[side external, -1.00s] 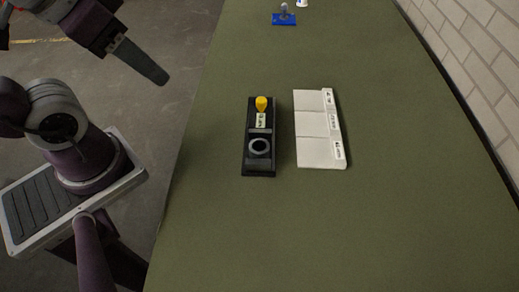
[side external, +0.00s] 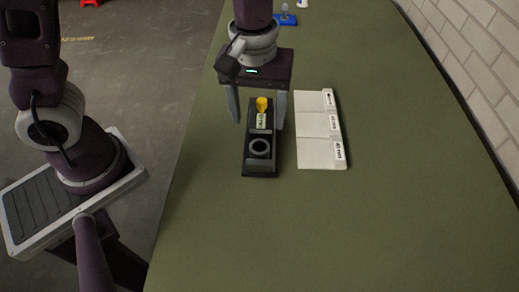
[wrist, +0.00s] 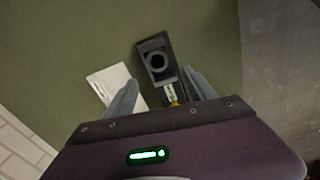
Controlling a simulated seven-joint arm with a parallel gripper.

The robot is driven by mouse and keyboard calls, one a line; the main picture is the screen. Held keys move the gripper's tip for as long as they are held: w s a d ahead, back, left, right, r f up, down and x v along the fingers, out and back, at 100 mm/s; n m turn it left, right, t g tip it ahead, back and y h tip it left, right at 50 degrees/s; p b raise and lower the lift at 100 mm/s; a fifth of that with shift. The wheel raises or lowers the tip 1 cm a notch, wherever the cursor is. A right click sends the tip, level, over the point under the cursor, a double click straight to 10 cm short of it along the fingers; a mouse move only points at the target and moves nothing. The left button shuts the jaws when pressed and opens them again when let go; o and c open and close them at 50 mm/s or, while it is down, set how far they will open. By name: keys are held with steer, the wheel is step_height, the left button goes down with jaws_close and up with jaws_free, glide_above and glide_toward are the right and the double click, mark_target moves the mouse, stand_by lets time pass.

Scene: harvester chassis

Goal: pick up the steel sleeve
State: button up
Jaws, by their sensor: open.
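A grey ring with a dark centre (side external: 251,147), which looks like the steel sleeve, sits on the near part of a black block (side external: 259,170). In the wrist view the ring (wrist: 147,62) looks dark and round on the block (wrist: 150,44). A yellow knob (side external: 262,103) and a small label (side external: 261,121) are farther along the block. My gripper (side external: 258,125) is open, pointing down, with its fingers on either side of the block's far part.
A white three-panel tray (side external: 312,127) with labels along its right edge lies right of the block. A blue object (side external: 286,20) stands far back. A brick wall (side external: 490,60) runs along the right. The green table (side external: 370,230) is clear in front.

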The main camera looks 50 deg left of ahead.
mark_target(260, 146)
steer(key=shift+n, duration=0.3)
steer(key=f, duration=0.6)
steer(key=d+f, duration=0.1)
steer(key=f, duration=0.1)
steer(key=shift+s+f, duration=0.25)
steer(key=shift+f, duration=0.15)
jaws_close()
